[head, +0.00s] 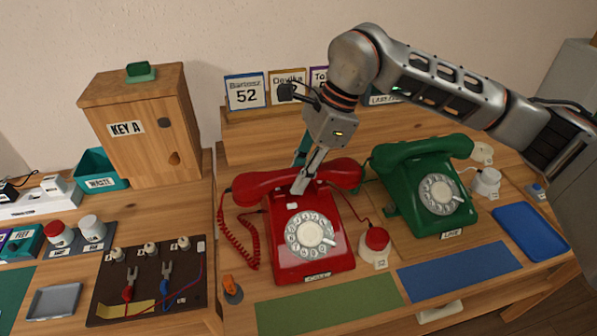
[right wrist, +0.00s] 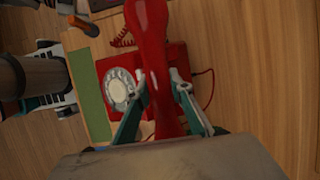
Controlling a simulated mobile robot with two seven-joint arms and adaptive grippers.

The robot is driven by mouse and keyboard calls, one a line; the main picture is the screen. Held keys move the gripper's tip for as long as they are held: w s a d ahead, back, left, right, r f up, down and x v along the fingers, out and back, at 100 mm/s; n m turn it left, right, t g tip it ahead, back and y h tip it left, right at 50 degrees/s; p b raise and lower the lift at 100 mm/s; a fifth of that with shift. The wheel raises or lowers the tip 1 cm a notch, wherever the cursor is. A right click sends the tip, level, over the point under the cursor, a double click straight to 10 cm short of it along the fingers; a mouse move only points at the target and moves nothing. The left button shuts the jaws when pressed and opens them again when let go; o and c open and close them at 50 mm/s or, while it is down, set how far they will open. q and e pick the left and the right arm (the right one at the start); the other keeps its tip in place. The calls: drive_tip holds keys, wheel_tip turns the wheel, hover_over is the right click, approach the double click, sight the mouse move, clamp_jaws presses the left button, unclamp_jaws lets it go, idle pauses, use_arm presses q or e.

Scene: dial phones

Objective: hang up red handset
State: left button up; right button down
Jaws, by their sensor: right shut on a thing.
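The red phone (head: 309,245) with its white dial stands on the desk in the middle of the head view. The red handset (head: 254,186) lies across its top, at or just over the cradle; whether it rests fully in the cradle I cannot tell. My right gripper (head: 306,178) comes down from above and is shut on the handset near its middle. In the right wrist view the handset (right wrist: 158,60) runs between the two fingers, with the phone body (right wrist: 110,72) behind it. The coiled red cord (head: 233,235) hangs at the left. My left gripper is not in view.
A green phone (head: 428,190) with its handset on stands close at the right. A red button (head: 377,240) on a white base sits between the phones. An orange switch (head: 232,287) is at the front left. Green and blue mats (head: 459,267) lie in front. A wooden key box (head: 143,125) stands at the back left.

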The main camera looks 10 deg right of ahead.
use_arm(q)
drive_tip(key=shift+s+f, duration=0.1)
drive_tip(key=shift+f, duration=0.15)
use_arm(e)
drive_tip(key=shift+f, duration=0.65)
drive_tip(key=c, duration=1.7)
unclamp_jaws()
drive_tip(key=v, duration=1.2)
